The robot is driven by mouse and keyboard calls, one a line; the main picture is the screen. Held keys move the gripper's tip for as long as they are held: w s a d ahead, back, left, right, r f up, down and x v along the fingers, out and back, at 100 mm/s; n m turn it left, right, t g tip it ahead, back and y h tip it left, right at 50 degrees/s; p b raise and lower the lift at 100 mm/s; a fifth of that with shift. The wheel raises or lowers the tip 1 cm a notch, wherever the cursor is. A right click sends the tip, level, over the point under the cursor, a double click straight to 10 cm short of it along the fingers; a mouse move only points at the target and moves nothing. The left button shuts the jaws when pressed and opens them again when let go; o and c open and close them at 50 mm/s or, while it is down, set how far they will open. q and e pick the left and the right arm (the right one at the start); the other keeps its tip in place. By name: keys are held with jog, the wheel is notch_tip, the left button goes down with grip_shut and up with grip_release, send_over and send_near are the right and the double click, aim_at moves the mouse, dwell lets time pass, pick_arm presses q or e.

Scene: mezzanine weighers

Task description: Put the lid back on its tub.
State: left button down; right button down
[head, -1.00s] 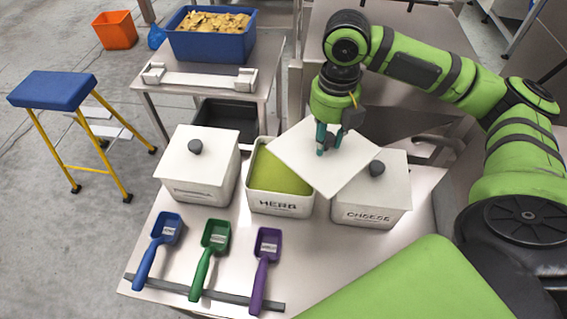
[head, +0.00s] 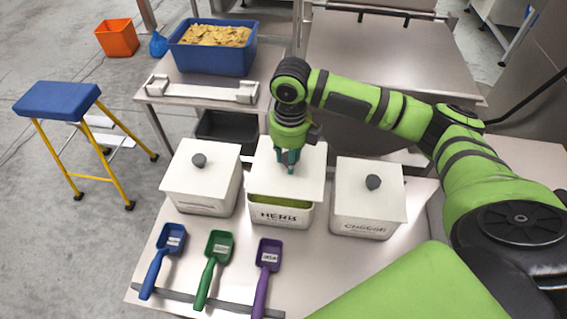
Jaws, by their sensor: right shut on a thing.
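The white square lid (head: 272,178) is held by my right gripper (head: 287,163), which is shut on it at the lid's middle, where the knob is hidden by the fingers. The lid is over the white tub marked HERB (head: 280,216), roughly lined up with it. A strip of green contents shows between the lid's front edge and the tub's front rim, so the lid appears slightly above the rim. My left gripper is not in the head view.
A lidded tub (head: 200,180) stands to the left and the lidded CHEESE tub (head: 368,200) close to the right. Blue (head: 160,262), green (head: 213,268) and purple (head: 266,275) scoops lie in front. A blue bin of chips (head: 212,45) stands behind.

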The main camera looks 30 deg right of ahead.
aim_at(284, 169)
jog(key=shift+w+a+f, duration=0.4)
jog(key=shift+a, duration=0.1)
notch_tip(284, 169, down, 3)
jog(key=shift+f+p, duration=0.1)
jog(key=shift+p, duration=0.75)
jog(key=shift+f, duration=0.4)
jog(key=shift+f, duration=0.15)
jog(key=c, duration=0.9)
grip_release()
jog(key=shift+o, duration=0.2)
